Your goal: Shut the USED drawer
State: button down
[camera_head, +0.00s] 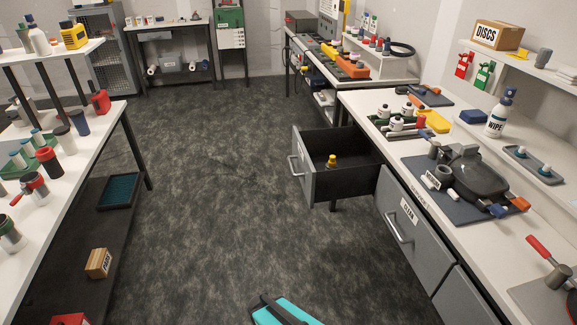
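One drawer stands pulled out from the right bench, with its grey front (299,166) and bar handle facing left into the aisle. Its label is not readable from here, so I cannot confirm that it is the USED drawer. A small yellow item (331,161) is inside it on the dark floor of the drawer. The labelled grey drawer (413,232) nearer to me is shut. A teal and black part of mine shows at the bottom edge of the picture. No fingertips can be made out.
The dark carpeted aisle (215,190) is clear up to the open drawer. The left bench (110,125) has cups on top and a wooden box (98,263) on its lower shelf. The right bench top holds a black pan (475,168) and a WYPE bottle (500,115).

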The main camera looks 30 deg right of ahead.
aim_at(359, 163)
jog(key=k, duration=0.85)
jog(key=z, duration=0.1)
jog(key=i, duration=1.45)
jog(key=u, duration=0.85)
jog(key=i, duration=0.65)
jog(key=u, duration=0.3)
